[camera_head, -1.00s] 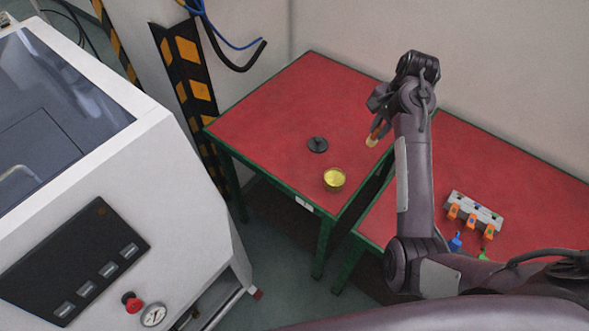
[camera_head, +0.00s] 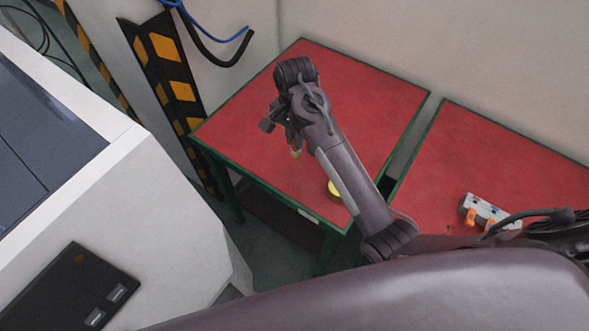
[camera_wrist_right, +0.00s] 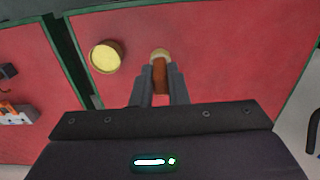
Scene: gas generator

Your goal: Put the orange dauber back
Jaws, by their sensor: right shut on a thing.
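My right gripper (camera_head: 290,138) is over the left red table in the head view. In the right wrist view it (camera_wrist_right: 160,88) is shut on the orange dauber (camera_wrist_right: 160,74), whose pale tip points away from the jaws. The dauber's tip (camera_head: 296,153) shows just below the jaws in the head view. A round yellow-topped tin (camera_head: 334,190) stands on the left table, partly hidden by my arm; it is left of the dauber in the wrist view (camera_wrist_right: 105,57). A grey rack with orange parts (camera_head: 492,210) is on the right table, partly hidden by my arm. My left gripper is not in view.
The left red table (camera_head: 350,90) has free room at its back. A narrow gap separates it from the right red table (camera_head: 500,160). A white machine (camera_head: 130,210) stands at the left. A blue and black hose (camera_head: 225,55) hangs at the wall.

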